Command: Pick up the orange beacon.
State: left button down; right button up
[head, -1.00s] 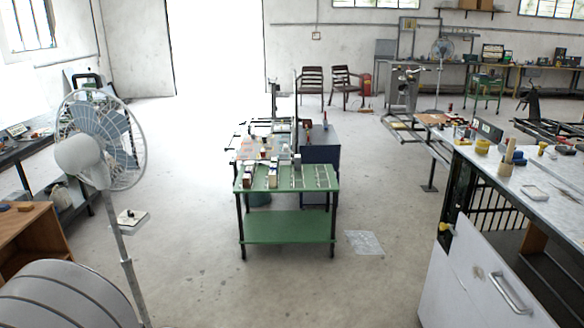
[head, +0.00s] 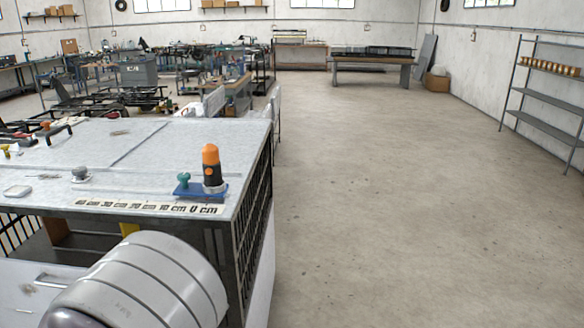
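The orange beacon (head: 210,156) has an orange dome on a dark cylindrical body. It stands upright at the right end of a grey-topped workbench (head: 140,150), near the bench's front right corner. It is on or just behind a small blue base (head: 190,190) that also carries a teal knob-like piece (head: 183,179). A large grey rounded part, which seems to be my own arm, fills the lower left below the bench edge. Neither gripper's fingers show in the head view.
A ruler strip (head: 150,207) lies along the bench's front edge. A grey knob (head: 80,174) and several small tools lie farther left on the top. The concrete floor (head: 400,200) right of the bench is clear. A metal shelf (head: 545,95) stands at the far right.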

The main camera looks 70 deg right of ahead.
aim_at(210, 152)
jog(key=z, duration=2)
jog(key=u, duration=0.65)
jog(key=i+l+u, duration=0.3)
jog(key=l, duration=0.15)
jog(key=i+l+u, duration=0.1)
jog(key=l+u, duration=0.2)
jog(key=l, duration=0.2)
jog(key=i+l+u, duration=0.1)
jog(key=l+u, duration=0.2)
jog(key=l, duration=0.25)
jog(key=l+u, duration=0.3)
jog(key=l, duration=0.25)
